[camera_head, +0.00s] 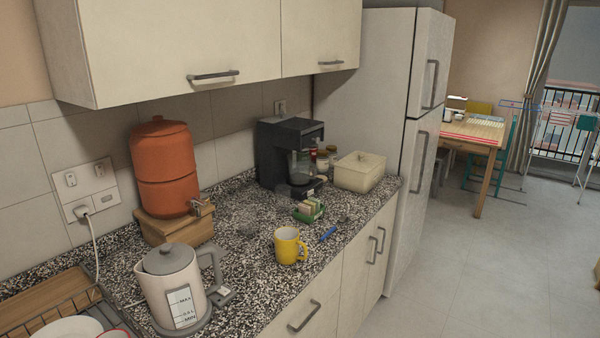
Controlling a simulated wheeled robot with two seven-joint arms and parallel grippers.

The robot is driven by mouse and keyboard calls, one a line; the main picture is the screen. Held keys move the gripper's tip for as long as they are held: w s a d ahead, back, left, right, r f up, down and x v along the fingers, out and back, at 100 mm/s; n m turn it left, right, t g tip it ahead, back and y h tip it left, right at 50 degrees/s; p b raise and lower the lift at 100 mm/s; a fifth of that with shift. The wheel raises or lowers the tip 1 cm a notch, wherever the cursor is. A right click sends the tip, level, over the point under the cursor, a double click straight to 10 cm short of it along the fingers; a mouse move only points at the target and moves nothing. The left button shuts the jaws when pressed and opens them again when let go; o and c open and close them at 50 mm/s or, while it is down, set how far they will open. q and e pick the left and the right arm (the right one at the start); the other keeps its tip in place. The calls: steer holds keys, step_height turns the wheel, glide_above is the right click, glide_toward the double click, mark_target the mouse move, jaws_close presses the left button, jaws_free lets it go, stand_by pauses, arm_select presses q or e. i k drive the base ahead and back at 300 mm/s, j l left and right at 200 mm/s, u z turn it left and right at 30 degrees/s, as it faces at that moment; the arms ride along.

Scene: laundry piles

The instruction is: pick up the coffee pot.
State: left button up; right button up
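A black coffee maker (270,155) stands on the speckled counter against the tiled wall, left of the fridge. A coffee pot (301,172) with a dark lower part sits in the front of the coffee maker, under its top. The pot is small and dark in the view, and its handle is hard to make out. Neither of my grippers is in view.
A yellow mug (289,246), a green sponge holder (309,211) and a blue pen-like item (328,234) lie in front of the coffee maker. A cream box (360,171) and jars (322,163) stand to its right. A kettle (172,278) and orange container (164,168) are left.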

mark_target(299, 164)
steer(key=i+l+u, duration=0.35)
steer(key=l, duration=1)
steer(key=i+l+u, duration=0.15)
steer(key=l+u, duration=0.2)
steer(key=l, duration=1.05)
steer(key=l+u, duration=0.35)
steer(key=l, duration=1.1)
